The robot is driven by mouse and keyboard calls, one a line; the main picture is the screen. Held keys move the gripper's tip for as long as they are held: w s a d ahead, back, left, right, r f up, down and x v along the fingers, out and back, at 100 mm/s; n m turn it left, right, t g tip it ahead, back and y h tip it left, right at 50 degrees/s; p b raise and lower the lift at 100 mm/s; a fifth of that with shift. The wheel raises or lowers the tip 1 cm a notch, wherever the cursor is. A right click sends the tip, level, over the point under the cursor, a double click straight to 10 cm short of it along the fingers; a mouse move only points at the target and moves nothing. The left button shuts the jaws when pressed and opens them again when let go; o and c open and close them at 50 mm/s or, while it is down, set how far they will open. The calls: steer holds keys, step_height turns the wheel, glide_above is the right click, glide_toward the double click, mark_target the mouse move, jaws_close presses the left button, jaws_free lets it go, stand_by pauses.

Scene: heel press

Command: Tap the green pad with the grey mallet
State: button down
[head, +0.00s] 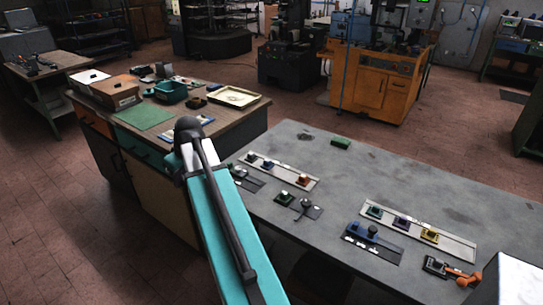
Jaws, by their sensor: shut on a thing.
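My arm's teal link with a black cable rises from the bottom edge to a dark joint near the workbench. My gripper does not show; the arm seems to hide it. I cannot clearly make out a grey mallet. A small dark grey tool (305,204) on a dark plate may have a handle, but it is too small to tell. A small unit with a green top (285,196) sits just left of it on the grey table (400,180). A green block (340,142) lies at the table's far edge. I cannot tell which green thing is the pad.
Light strips with small coloured units lie at left (313,185) and right (465,248). A blue device (366,234) and an orange-handled tool (464,277) are nearer the front. A wooden bench (230,117) holds a green mat (145,117) and trays. The grey table's back right is clear.

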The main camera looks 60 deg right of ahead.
steer(key=s+d+p, duration=0.2)
steer(key=s+d, duration=0.4)
steer(key=d, duration=0.3)
steer(key=s+d+f+p, duration=0.1)
steer(key=s+d+p, duration=0.2)
steer(key=d, duration=0.7)
steer(key=s+d+p, duration=0.2)
steer(key=s+d, duration=0.6)
steer(key=d, duration=0.2)
steer(key=shift+s+f+p, duration=0.3)
steer(key=shift+s, duration=0.05)
steer(key=shift+f, duration=0.15)
steer(key=shift+f+b, duration=1.1)
steer(key=shift+f, duration=1.5)
steer(key=shift+f, duration=0.1)
